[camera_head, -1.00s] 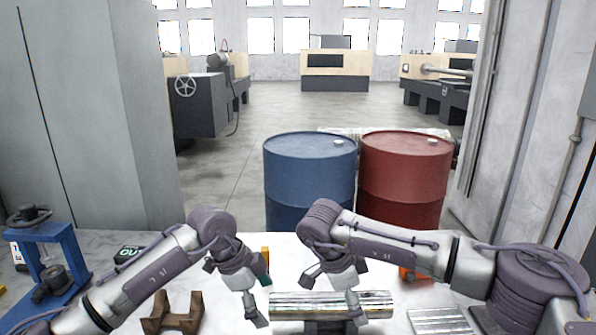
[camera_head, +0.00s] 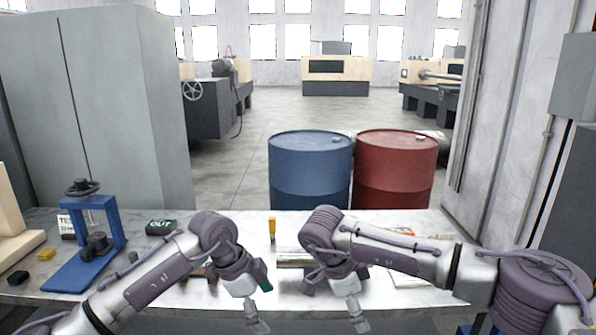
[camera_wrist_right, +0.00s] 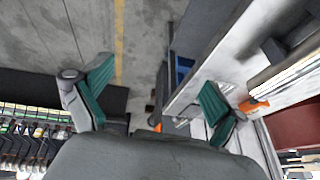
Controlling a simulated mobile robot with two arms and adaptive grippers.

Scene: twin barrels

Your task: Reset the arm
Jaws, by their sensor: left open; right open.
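My left arm comes in from the left in the head view and ends in my left gripper (camera_head: 258,302), which points down near the table's front edge. My right arm comes in from the right, bent at its elbow, with my right gripper (camera_head: 352,302) also pointing down. In the right wrist view, the green-padded fingers of my right gripper (camera_wrist_right: 157,90) are spread wide with nothing between them. I see nothing held in my left gripper, though its fingers are small in the head view.
A grey cabinet (camera_head: 120,110) is at left.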

